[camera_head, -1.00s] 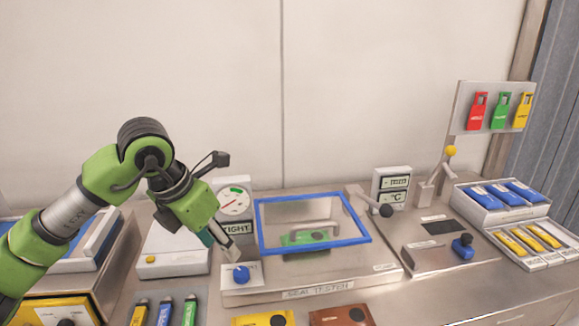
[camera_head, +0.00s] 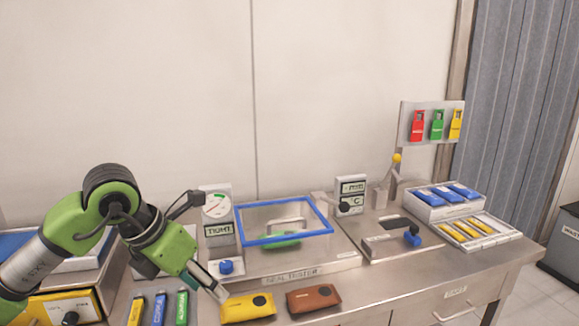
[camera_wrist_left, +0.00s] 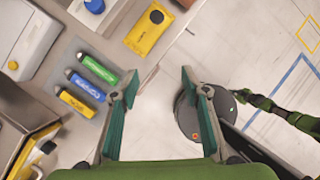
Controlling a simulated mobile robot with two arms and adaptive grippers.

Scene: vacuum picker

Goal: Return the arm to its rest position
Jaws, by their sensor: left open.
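My left arm comes in from the left in the head view. Its gripper (camera_head: 208,287) points down and to the right, in front of the seal tester and just left of the yellow pouch. In the left wrist view the gripper (camera_wrist_left: 158,84) has its two green fingers spread apart with nothing between them. The floor shows beyond the fingertips, past the counter's front edge. The seal tester (camera_head: 300,272) has a blue-framed lid (camera_head: 284,241) with a green item beneath it. My right gripper is in neither view.
A yellow pouch (camera_head: 248,308) and a brown pouch (camera_head: 314,299) lie at the counter's front. Yellow, blue and green tubes (camera_head: 181,308) lie to the left. A blue knob (camera_head: 226,267) is close to my gripper. Blue and yellow packs fill trays (camera_head: 447,213) at the right.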

